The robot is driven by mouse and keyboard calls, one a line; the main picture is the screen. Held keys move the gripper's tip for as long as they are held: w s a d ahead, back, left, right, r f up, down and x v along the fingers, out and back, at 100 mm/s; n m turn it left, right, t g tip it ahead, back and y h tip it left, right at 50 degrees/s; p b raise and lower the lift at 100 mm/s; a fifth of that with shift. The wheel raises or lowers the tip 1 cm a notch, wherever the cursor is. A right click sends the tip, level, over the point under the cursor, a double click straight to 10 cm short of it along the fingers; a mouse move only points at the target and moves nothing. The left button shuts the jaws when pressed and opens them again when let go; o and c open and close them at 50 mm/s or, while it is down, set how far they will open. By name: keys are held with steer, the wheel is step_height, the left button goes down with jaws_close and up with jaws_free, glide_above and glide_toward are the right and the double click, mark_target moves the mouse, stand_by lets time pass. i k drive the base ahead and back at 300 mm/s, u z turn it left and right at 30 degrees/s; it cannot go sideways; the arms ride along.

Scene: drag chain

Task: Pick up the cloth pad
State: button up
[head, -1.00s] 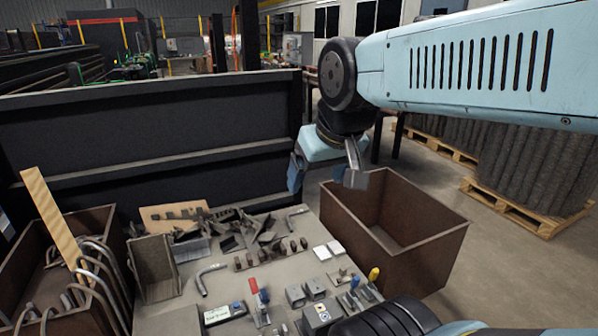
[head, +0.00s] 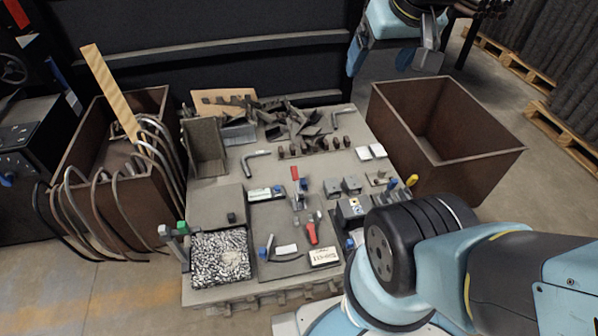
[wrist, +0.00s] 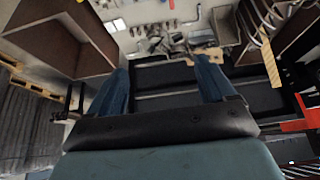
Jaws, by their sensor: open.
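My gripper (head: 380,58) hangs at the top of the head view, behind the right-hand brown bin and well away from the near part of the table. In the wrist view my gripper (wrist: 162,75) has its two blue fingers wide apart with nothing between them. I cannot tell for sure which thing is the cloth pad. A black-and-white speckled square (head: 220,257) lies at the table's near left corner. Two small white squares (head: 371,152) lie near the table's right edge. No part of my gripper touches either.
The grey table (head: 215,185) is crowded with metal parts, clamps and a red-handled tool (head: 312,232). An empty brown bin (head: 452,150) stands at right. Another bin (head: 85,150) at left holds bent rods and a plank. A dark barrier (head: 240,60) runs behind.

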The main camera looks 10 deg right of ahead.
mark_target(301, 182)
steer(key=u, duration=0.05)
steer(key=k, duration=0.5)
steer(key=u, duration=1.45)
steer(key=k, duration=0.9)
steer(key=z, duration=1.2)
steer(key=i, duration=0.95)
steer(key=u, duration=0.05)
